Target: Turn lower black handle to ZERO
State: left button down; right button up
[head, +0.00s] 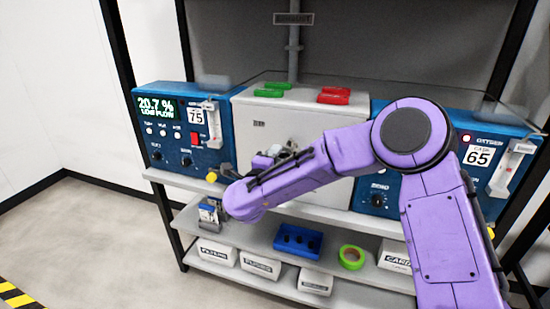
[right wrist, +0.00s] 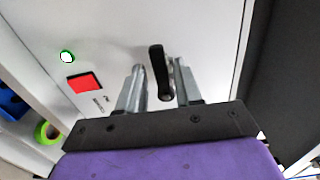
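In the right wrist view, a black handle (right wrist: 157,68) stands out from the white cabinet door. My right gripper (right wrist: 159,72) has its two grey fingers apart, one on each side of this handle. A gap shows between the left finger and the handle; the right finger is very close, and I cannot tell if it touches. In the head view my right gripper (head: 278,151) is at the front of the white cabinet (head: 262,125), and my purple arm hides the handle and much of the door. I cannot read a ZERO mark beside the handle. My left gripper is out of view.
Blue analyser units stand left (head: 170,150) and right (head: 480,155) of the cabinet. Green (head: 272,90) and red (head: 334,95) pieces lie on top. Below are a blue tray (head: 298,240), green tape (head: 351,257) and white bins (head: 260,264). The left floor is clear.

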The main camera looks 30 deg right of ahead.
jog(key=shift+r, duration=0.1)
jog(key=b+v, duration=0.1)
jog(key=v, duration=0.9)
jog(key=shift+s+a, duration=0.2)
